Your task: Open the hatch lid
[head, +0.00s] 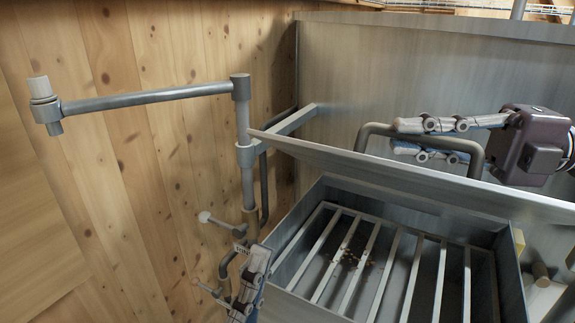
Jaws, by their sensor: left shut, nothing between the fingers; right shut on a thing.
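The hatch lid (330,160) is a grey metal plate seen nearly edge-on, raised above the hatch opening (288,262). Its dark bent handle (368,134) stands up behind the lid's near edge. My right gripper (408,136) reaches in from the right with its fingers on either side of the handle bar, shut on it. My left gripper (258,262) is low at centre-left, beside the opening's left wall, shut and empty. Bars of a grate (372,262) lie inside the opening, with a few dark crumbs on them. The lid's far face is hidden.
A grey post (244,125) with a long arm (150,97) stands left of the hatch. A small lever with a round knob (205,217) is near my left gripper. A wooden wall (150,190) closes the left side, and a tall metal panel (400,70) stands behind.

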